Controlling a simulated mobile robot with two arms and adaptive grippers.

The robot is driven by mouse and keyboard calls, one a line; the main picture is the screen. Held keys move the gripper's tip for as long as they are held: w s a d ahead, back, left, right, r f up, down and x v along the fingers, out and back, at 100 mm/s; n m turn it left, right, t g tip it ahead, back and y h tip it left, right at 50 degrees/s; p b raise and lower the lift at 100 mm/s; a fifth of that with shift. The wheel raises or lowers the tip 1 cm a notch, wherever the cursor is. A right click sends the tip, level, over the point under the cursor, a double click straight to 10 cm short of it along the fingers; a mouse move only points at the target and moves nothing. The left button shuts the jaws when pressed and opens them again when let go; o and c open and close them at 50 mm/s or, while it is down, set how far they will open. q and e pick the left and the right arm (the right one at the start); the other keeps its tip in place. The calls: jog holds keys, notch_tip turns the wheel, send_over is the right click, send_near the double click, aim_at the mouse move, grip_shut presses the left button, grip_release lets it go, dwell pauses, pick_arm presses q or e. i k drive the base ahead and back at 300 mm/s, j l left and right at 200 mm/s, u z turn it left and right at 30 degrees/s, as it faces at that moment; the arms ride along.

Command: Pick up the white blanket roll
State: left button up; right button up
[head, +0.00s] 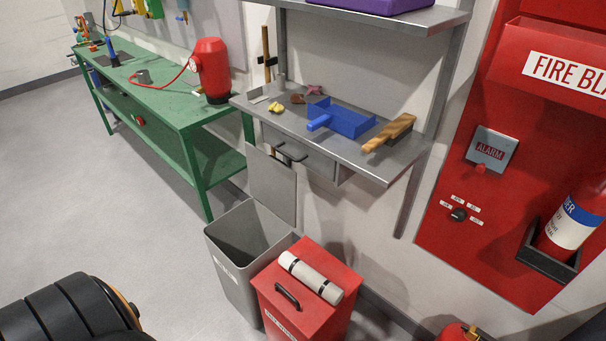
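The white blanket roll (310,277) lies on top of a red lidded bin (299,303) at the bottom middle of the head view. It is a white cylinder with dark bands near its two ends, lying slantwise beside the bin's black handle (287,296). A dark, ribbed part of my own body fills the lower left corner. Neither of my grippers shows in this view, and nothing touches the roll.
An open grey bin (247,245) stands directly left of the red bin. Behind is a metal shelf (285,124) with a blue dustpan (341,119) and a brush (389,132). A red wall panel with a fire extinguisher (574,222) is at right. The left floor is clear.

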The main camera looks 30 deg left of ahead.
aim_at(310, 277)
jog(key=u, duration=0.95)
jog(key=z, duration=0.9)
jog(key=j+z, duration=0.7)
jog(key=j, duration=0.25)
jog(key=k+j+z, duration=0.15)
jog(key=j+z, duration=0.2)
jog(key=k+j+z, duration=0.15)
jog(key=j+z, duration=0.2)
jog(key=j, duration=0.15)
